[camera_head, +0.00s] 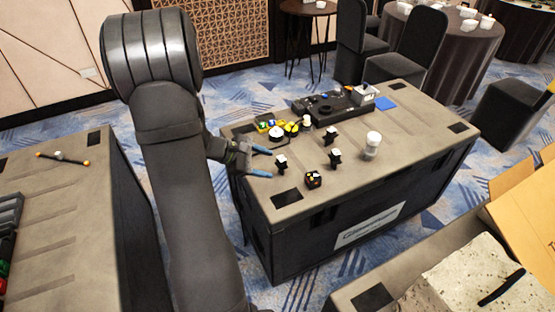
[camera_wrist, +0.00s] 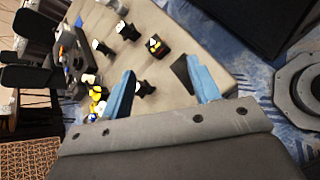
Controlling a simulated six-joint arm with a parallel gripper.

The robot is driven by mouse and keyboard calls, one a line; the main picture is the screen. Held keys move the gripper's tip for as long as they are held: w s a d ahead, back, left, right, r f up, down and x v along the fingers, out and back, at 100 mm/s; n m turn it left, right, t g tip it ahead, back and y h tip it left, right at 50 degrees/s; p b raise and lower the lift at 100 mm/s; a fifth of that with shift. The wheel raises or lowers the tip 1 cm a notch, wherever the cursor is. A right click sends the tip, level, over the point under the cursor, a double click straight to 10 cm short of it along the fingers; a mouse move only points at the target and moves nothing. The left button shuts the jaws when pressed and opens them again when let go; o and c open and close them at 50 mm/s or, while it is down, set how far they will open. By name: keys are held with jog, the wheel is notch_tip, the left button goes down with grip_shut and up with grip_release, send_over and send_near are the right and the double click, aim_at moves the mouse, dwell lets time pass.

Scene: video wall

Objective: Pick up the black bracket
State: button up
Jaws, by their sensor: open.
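Three small black pieces with white tops stand on the grey case top, and I cannot tell which is the black bracket. The nearest black piece (camera_head: 282,163) is just beyond my fingertips; the other two are a far black piece (camera_head: 330,136) and a right black piece (camera_head: 335,158). In the wrist view, a black piece (camera_wrist: 144,89) shows close beside the left finger. My gripper (camera_head: 262,162) has blue fingers, spread wide and empty, over the left edge of the case; it also shows in the wrist view (camera_wrist: 160,66).
On the same case (camera_head: 420,130) are a black cube with orange marks (camera_head: 313,179), a white jar (camera_head: 372,145), yellow parts (camera_head: 290,127) and a black control panel (camera_head: 325,105). A blue square (camera_head: 386,104) lies at the back. The case's front right top is clear.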

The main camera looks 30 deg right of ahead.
aim_at(279, 164)
jog(key=w+a+f+n+t+h, duration=0.2)
jog(key=w+a+f+n+t, duration=0.1)
jog(key=w+f+n, duration=0.6)
jog(key=shift+m, duration=0.5)
jog(key=x, duration=0.8)
jog(key=w+x, duration=0.1)
jog(key=x, duration=0.3)
jog(key=shift+d+f, duration=0.1)
jog(key=shift+r+x, duration=0.2)
jog(key=shift+x, duration=1.15)
jog(key=shift+r+x, duration=0.2)
jog(key=shift+x, duration=1.15)
jog(key=shift+w+d+h, duration=0.15)
jog(key=shift+h, duration=0.15)
jog(key=c, duration=1)
jog(key=shift+o, duration=0.2)
jog(key=shift+r, duration=0.1)
